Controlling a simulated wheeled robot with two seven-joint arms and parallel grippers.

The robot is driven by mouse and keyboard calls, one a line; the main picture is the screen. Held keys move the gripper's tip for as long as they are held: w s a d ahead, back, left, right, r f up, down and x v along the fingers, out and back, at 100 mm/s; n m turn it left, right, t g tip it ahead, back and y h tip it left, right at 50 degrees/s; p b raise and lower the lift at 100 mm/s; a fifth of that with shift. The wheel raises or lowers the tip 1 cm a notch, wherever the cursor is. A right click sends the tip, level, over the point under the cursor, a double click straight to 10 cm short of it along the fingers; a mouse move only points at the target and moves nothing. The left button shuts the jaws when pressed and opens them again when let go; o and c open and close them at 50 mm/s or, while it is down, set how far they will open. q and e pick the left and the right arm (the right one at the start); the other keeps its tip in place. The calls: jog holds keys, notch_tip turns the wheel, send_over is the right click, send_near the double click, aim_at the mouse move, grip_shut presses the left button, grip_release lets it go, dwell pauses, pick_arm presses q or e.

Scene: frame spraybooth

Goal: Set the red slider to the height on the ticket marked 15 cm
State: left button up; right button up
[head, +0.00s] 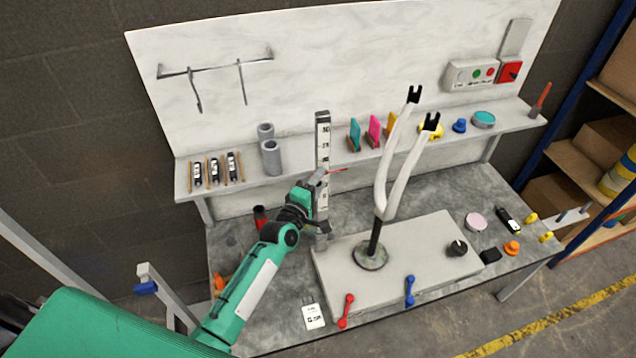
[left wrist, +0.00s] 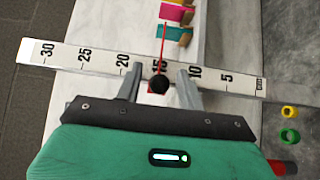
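A white upright scale (head: 322,145) with dark numbers stands at the back of the workbench. In the left wrist view the scale (left wrist: 75,60) lies across the picture, numbered 30 down to 5. The red slider's thin red pointer (left wrist: 163,40) crosses the scale at about the 15 mark, and its black knob (left wrist: 158,84) sits in front. My left gripper (head: 320,183) is at the slider; in the left wrist view its fingers (left wrist: 160,88) stand apart on either side of the knob, with gaps visible. A white ticket (head: 313,316) lies at the bench front; its print is too small to read.
A white fork (head: 383,190) stands on a grey plate (head: 440,245) right of the scale. Grey cylinders (head: 271,158) and coloured cards (head: 373,130) stand on the shelf (head: 300,161). Red (head: 346,310) and blue (head: 409,290) handles lie at the plate's front.

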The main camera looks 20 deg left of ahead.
pick_arm(q)
jog(key=shift+s, duration=0.1)
jog(key=shift+s+f, duration=0.1)
jog(key=shift+s, duration=0.15)
jog(key=s+a+b, duration=0.2)
jog(key=s+b, duration=0.2)
jog(key=s, duration=0.9)
jog(key=shift+a, duration=0.3)
